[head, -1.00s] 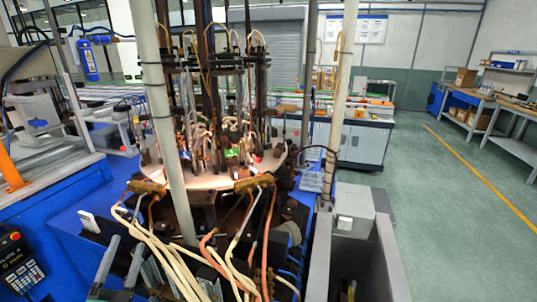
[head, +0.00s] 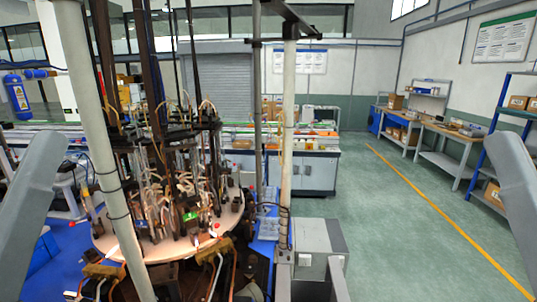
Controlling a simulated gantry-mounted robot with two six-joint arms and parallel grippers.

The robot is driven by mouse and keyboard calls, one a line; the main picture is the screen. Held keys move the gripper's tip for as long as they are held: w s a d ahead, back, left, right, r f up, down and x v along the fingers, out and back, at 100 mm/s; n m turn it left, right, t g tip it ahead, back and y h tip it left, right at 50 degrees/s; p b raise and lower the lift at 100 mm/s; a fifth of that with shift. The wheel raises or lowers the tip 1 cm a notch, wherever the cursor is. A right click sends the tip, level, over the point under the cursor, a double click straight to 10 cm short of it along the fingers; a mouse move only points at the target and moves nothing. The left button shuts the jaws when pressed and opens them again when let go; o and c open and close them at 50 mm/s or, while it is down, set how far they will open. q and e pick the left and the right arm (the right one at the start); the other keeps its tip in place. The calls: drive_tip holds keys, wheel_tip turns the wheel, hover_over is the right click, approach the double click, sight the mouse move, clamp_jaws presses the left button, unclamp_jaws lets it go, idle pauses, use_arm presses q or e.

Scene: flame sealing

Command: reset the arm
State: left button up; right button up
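A grey link of my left arm (head: 38,205) slants up from the lower left edge in the head view. A grey link of my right arm (head: 515,185) slants in at the right edge. Neither gripper shows, so I cannot see their fingers or whether they hold anything. The flame sealing machine (head: 108,238) stands at the left, with its round pale table, burners, hoses and several glass parts on top.
White posts (head: 288,140) rise in front of and beside the machine. A grey metal box (head: 312,240) stands to its right. Workbenches (head: 450,140) and a blue shelf (head: 520,110) line the right wall. The green floor (head: 400,230) between is clear.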

use_arm(q)
wheel_tip(320, 180, up, 22)
drive_tip(key=p, duration=1.8)
drive_tip(key=shift+f, duration=0.1)
drive_tip(key=shift+f, duration=0.1)
